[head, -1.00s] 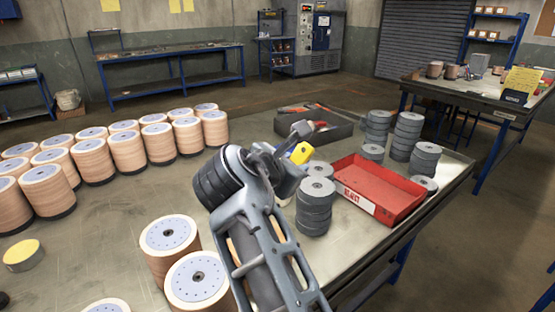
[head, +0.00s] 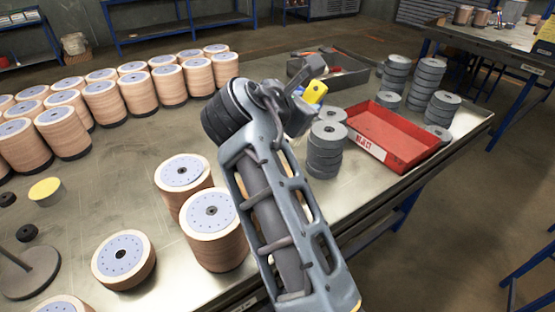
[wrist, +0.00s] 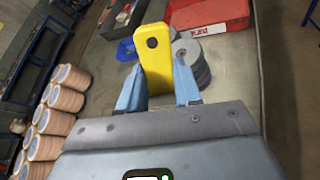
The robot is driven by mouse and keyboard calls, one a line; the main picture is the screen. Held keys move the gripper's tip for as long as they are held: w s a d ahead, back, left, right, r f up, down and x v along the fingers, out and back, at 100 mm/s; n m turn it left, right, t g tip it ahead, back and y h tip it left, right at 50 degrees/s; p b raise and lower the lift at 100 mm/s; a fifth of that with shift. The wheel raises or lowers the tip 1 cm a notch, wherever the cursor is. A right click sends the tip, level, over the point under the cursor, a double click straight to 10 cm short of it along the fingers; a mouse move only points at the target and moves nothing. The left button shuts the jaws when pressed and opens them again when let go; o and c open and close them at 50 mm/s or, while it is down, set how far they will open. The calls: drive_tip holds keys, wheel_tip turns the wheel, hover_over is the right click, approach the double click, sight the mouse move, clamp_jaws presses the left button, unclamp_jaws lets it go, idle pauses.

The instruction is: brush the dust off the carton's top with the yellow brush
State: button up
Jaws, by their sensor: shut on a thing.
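My gripper (wrist: 160,88) is shut on the yellow brush (wrist: 154,58); its two blue fingers hold the yellow handle in the wrist view. In the head view a small part of the yellow brush (head: 315,91) shows beyond my arm's end, above the table. The brush's bristles are hidden. No carton can be made out in either view.
The metal table (head: 120,185) carries several stacks of tan discs (head: 103,100), grey disc stacks (head: 325,150), a red bin (head: 385,135) and a dark grey tray (head: 345,72). A yellow-topped round thing (head: 46,190) stands at left. Bare tabletop lies between the tan stacks.

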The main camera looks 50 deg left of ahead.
drive_tip(key=s+r+t, duration=0.3)
drive_tip(key=s+r, duration=0.1)
drive_tip(key=s, duration=0.5)
drive_tip(key=f+b, duration=0.3)
drive_tip(key=f, duration=0.2)
drive_tip(key=shift+d+f, duration=0.1)
drive_tip(key=shift+d, duration=0.1)
